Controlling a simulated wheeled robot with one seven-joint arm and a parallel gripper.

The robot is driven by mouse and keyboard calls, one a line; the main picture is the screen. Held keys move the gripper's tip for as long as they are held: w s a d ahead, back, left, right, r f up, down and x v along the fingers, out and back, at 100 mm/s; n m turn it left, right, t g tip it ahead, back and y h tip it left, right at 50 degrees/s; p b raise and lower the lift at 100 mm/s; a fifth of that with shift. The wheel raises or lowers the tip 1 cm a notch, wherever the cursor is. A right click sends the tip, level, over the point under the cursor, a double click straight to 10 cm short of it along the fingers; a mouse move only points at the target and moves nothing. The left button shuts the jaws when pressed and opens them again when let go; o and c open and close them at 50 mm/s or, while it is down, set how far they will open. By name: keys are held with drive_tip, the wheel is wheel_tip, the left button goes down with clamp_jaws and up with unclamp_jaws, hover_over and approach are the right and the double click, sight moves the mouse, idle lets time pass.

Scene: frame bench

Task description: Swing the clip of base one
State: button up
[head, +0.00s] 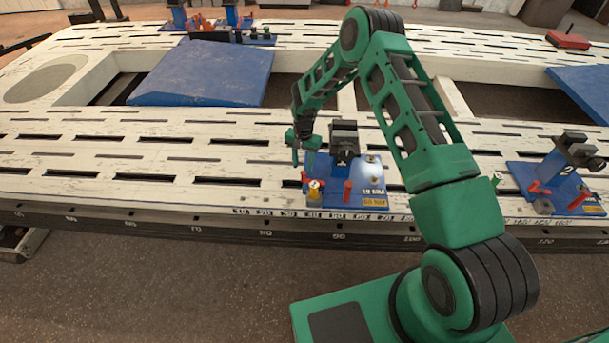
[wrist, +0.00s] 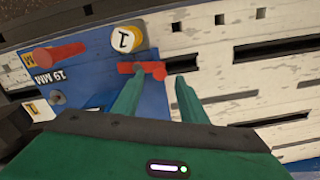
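Base one is a blue plate (head: 330,168) on the slotted bench, with a dark block marked 1 (head: 343,142). In the wrist view the plate (wrist: 92,72) carries a round yellow-and-white cap marked 1 (wrist: 127,40). A short red clip (wrist: 147,68) lies beside the cap; it shows small at the plate's left edge in the head view (head: 304,178). A red post (wrist: 58,54) stands farther left. My gripper (wrist: 157,78) is open, its two green fingers apart. The clip's right end appears between the fingertips; I cannot tell the height gap. My gripper (head: 302,150) also shows in the head view.
Base two (head: 540,178) stands to the right with red parts and a dark block. A blue sloped pad (head: 205,75) lies at the back left. The bench top (head: 110,160) left of base one is clear but slotted. A ruler strip runs along the front edge.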

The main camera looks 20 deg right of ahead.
sight(303, 173)
wheel_tip(303, 173, down, 6)
drive_tip(key=shift+f, duration=0.1)
idle(0.4)
